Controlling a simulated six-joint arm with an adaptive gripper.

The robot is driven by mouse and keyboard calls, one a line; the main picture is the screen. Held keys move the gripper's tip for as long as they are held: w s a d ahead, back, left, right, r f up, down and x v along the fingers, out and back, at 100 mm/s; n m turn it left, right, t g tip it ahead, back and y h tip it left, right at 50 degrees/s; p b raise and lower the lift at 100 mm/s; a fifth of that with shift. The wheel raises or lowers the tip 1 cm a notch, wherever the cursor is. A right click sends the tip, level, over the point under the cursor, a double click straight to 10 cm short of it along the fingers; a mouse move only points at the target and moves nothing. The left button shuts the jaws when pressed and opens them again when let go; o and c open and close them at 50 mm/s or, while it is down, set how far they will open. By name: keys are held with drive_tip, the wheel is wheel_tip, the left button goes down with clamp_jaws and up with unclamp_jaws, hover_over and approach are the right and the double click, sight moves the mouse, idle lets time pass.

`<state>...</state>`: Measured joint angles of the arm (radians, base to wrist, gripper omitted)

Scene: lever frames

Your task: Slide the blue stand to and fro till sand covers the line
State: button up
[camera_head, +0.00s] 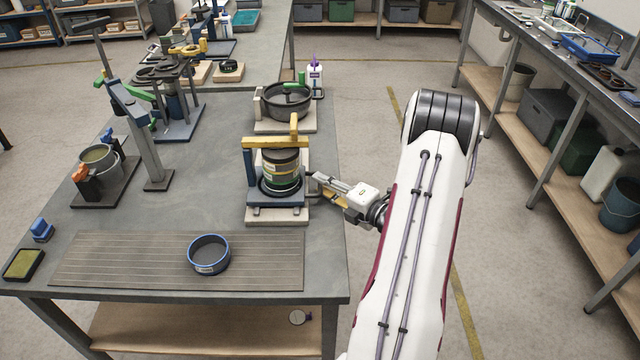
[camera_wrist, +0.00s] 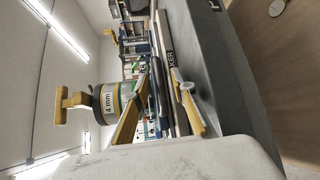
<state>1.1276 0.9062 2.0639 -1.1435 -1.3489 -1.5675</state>
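The blue stand (camera_head: 291,199) sits on a pale base (camera_head: 290,215) near the table's right edge. It carries a sieve stack (camera_head: 281,170) with dark and olive bands under a yellow clamp (camera_head: 262,143). In the wrist view the stack (camera_wrist: 108,104) bears a "4 mm" label, and the base (camera_wrist: 167,45) shows part of a dark word. My gripper (camera_head: 316,185) is right of the stand, fingers pointing at it. In the wrist view its yellow-padded fingers (camera_wrist: 163,78) are apart; whether they touch the stand is unclear. I cannot make out sand or a line.
A blue-rimmed sieve (camera_head: 208,269) lies on a slatted mat (camera_head: 120,262) in front. A grey upright post (camera_head: 146,150) and a pot (camera_head: 97,157) stand left. Bare table lies between post and stand.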

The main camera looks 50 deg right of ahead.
drive_tip(key=shift+w+f, duration=0.1)
drive_tip(key=shift+w, duration=0.65)
clamp_jaws()
drive_tip(key=shift+w+d, duration=2.95)
